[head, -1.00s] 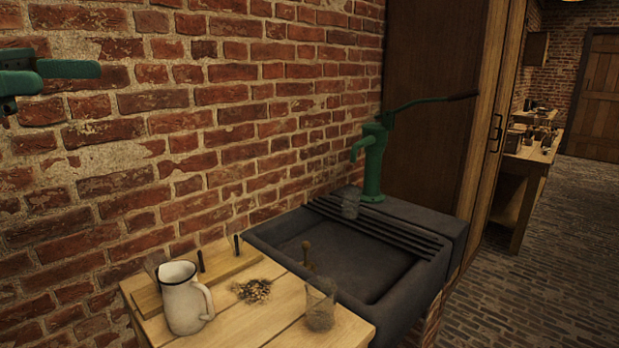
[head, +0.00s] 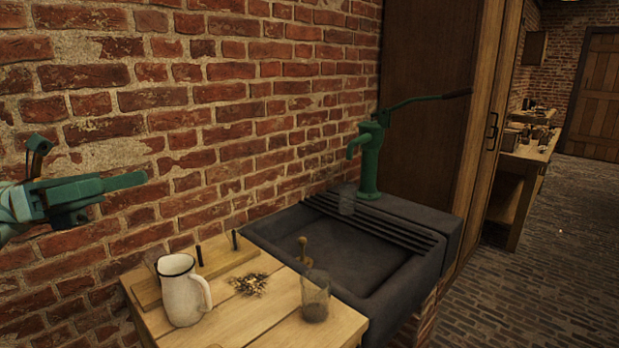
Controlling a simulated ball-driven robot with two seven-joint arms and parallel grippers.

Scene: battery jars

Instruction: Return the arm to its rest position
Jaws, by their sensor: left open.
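My left gripper (head: 118,192), with green fingers, is at the left of the head view, in front of the brick wall. It is open, with nothing seen between its fingers. It is above and to the left of the wooden table and apart from everything on it. My right gripper is not in view.
The wooden table (head: 238,322) holds a white jug (head: 181,296), a glass jar (head: 315,297), a small heap of bits (head: 249,284) and a wooden block with dark rods (head: 222,262). A dark sink (head: 345,250) adjoins it, with another glass (head: 347,200) and a green pump (head: 369,165).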

